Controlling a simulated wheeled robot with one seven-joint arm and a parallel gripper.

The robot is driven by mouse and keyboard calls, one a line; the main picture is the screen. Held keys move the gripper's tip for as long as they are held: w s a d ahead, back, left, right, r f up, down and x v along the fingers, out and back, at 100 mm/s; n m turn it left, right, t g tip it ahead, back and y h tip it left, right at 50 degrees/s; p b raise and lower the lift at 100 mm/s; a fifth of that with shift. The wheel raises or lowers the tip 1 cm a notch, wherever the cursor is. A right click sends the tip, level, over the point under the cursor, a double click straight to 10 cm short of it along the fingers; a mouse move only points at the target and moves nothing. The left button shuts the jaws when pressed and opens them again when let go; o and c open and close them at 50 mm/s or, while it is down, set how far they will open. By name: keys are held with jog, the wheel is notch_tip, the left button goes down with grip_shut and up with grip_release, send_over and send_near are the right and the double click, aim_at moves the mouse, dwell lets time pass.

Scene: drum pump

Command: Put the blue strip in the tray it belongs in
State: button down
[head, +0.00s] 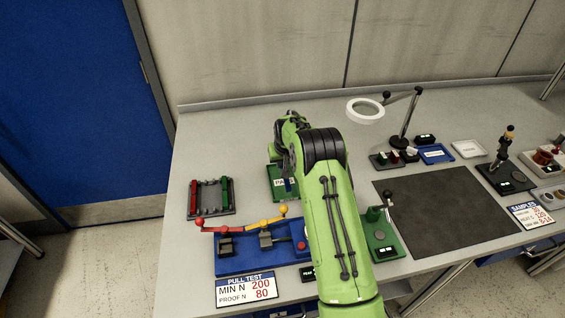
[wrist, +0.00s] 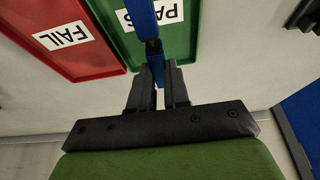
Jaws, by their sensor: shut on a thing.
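My gripper (wrist: 157,75) is shut on the blue strip (wrist: 143,20), which extends from the fingertips over the green PASS tray (wrist: 178,42). Whether the strip touches the tray is unclear. The red FAIL tray (wrist: 65,35) lies beside the green one, to the left in the wrist view. In the head view, part of the green tray (head: 274,180) shows left of my arm, with a bit of the blue strip (head: 288,185) in front of it. My fingers and the red tray are hidden behind my arm there.
A blue pull-test fixture (head: 240,262) with red and yellow levers stands at the front. A rack (head: 210,197) with red and green bars is at left. A magnifier lamp (head: 365,111) stands behind, and a dark mat (head: 440,210) lies right of my arm.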

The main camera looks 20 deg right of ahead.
jog(key=shift+f+b, duration=0.55)
jog(key=shift+f, duration=0.1)
jog(key=shift+f, duration=0.1)
jog(key=shift+f+b, duration=0.45)
jog(key=shift+b, duration=0.1)
jog(key=shift+f+b, duration=0.5)
jog(key=shift+b, duration=0.1)
dwell(1.0)
jog(key=c, duration=1)
grip_release()
jog(key=shift+o, duration=0.3)
